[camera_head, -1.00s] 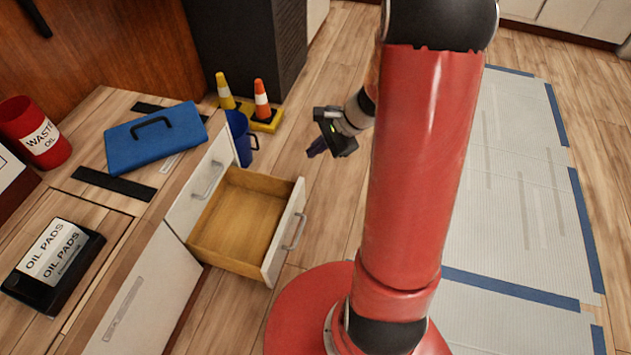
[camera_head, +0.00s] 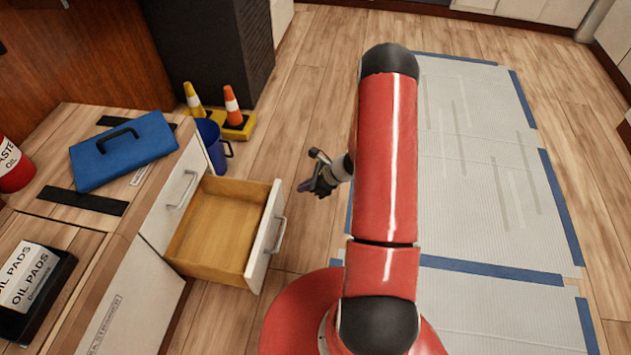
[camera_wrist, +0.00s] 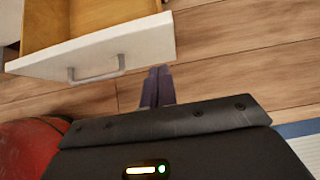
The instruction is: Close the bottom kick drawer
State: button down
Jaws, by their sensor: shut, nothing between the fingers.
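The open drawer (camera_head: 216,230) has a wooden inside, a white front and a grey bar handle (camera_head: 279,235). It stands pulled out of the white cabinet and looks empty in the part I see. My gripper (camera_head: 306,188) is in the air to the right of the drawer front, apart from it. In the wrist view my gripper's fingers (camera_wrist: 157,78) are shut together with nothing between them. The drawer front (camera_wrist: 110,55) and its handle (camera_wrist: 97,74) lie just left of and beyond the fingertips there. A second drawer handle (camera_head: 183,190) shows on a closed front beside it.
A blue bucket (camera_head: 213,148) stands behind the drawer, near two cones (camera_head: 231,106) on the floor. A blue toolbox (camera_head: 124,158) and oil pads (camera_head: 28,275) lie on the cabinet top. Floor right of the drawer is free, beside a taped grey mat (camera_head: 480,160).

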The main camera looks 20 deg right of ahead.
aim_at(280, 190)
jog(key=shift+w+a+f, duration=0.25)
jog(key=shift+w+a, duration=0.3)
jog(key=shift+a, duration=0.2)
jog(key=shift+w+a+f, duration=0.2)
jog(key=shift+w+a, duration=0.35)
jog(key=shift+a, duration=0.2)
jog(key=shift+w+a+f, duration=0.25)
jog(key=shift+w+a, duration=0.3)
jog(key=shift+a, duration=0.2)
